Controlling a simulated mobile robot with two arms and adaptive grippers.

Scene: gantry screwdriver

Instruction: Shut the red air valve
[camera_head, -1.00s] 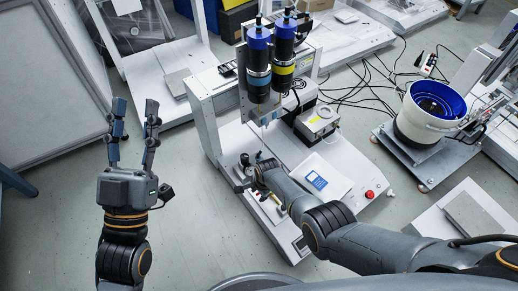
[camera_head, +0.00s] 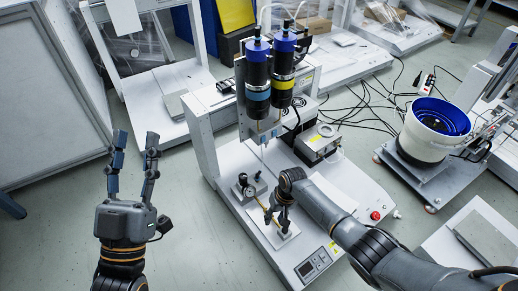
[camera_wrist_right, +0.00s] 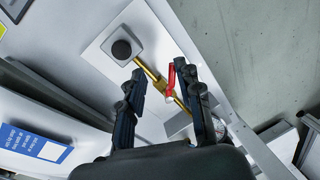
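The red air valve shows in the right wrist view as a small red lever (camera_wrist_right: 171,80) on a brass pipe (camera_wrist_right: 150,74). The pipe runs from a grey block with a black round knob (camera_wrist_right: 121,49). My right gripper (camera_wrist_right: 163,78) is open, with its fingers on either side of the lever and pipe; I cannot tell whether either touches. In the head view, my right gripper (camera_head: 279,221) is low over the front of the machine base, and the lever is not discernible there. My left gripper (camera_head: 135,140) is open and empty over the floor at the left.
A red button (camera_head: 375,215) is at the base's right, and a white feeder bowl (camera_head: 433,128) stands further right.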

